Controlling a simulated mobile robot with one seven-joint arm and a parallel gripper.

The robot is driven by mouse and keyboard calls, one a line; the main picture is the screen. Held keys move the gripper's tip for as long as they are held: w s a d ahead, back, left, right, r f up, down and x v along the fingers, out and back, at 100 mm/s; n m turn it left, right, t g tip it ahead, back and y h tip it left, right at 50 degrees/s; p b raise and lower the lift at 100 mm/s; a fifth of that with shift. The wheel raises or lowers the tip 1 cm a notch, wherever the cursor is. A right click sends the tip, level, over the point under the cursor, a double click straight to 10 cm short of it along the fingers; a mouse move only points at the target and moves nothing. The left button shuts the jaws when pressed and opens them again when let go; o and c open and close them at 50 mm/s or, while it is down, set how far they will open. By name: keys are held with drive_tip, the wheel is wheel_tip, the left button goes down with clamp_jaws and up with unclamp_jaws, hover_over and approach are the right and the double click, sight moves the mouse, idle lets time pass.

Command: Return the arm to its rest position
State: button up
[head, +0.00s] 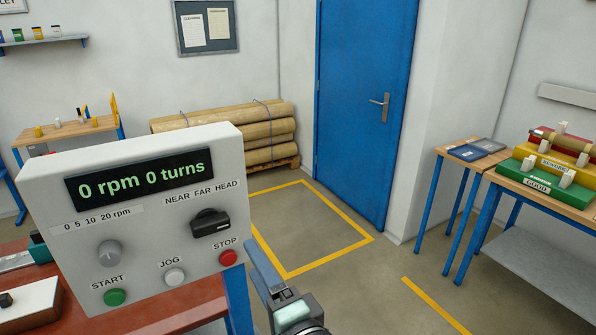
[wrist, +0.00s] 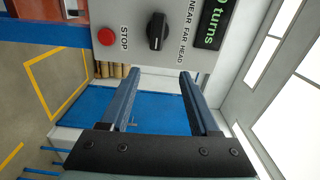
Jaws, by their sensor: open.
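My gripper (head: 264,268) is at the bottom middle of the head view, just right of the control panel's lower right corner. The wrist view shows its two long fingers (wrist: 155,80) spread apart with nothing between them. The grey control panel (head: 150,262) stands at the left of the head view. Its display (head: 140,184) reads 0 rpm 0 turns. In the wrist view the panel appears turned sideways beyond the fingertips, with the red stop button (wrist: 106,36) and the black selector (wrist: 156,31). I cannot tell the gap between the fingers and the panel.
A reddish bench (head: 150,318) lies below the panel. A yellow-marked floor area (head: 310,228) is empty before the blue door (head: 362,100). Wrapped rolls (head: 225,128) lie on a pallet at the back. A bench at right holds coloured trays, including a green one (head: 543,189).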

drive_tip(key=s+d+r+n+t+h, duration=0.1)
drive_tip(key=d+r+n+t+h, duration=0.2)
drive_tip(key=r, duration=0.8)
drive_tip(key=s+d+r+n+t+h, duration=0.1)
drive_tip(key=r+n+t, duration=0.35)
drive_tip(key=r, duration=0.65)
drive_tip(key=s+d+r+n+t+h, duration=0.1)
drive_tip(key=s+d+r+t+h, duration=0.1)
drive_tip(key=s+r, duration=0.3)
drive_tip(key=s+d+r+n+t+h, duration=0.2)
drive_tip(key=s+r, duration=0.3)
drive_tip(key=r, duration=0.4)
drive_tip(key=shift+d+r+t+h, duration=0.35)
drive_tip(key=shift+t+h, duration=0.1)
drive_tip(key=shift+h, duration=0.45)
drive_tip(key=shift+n, duration=0.25)
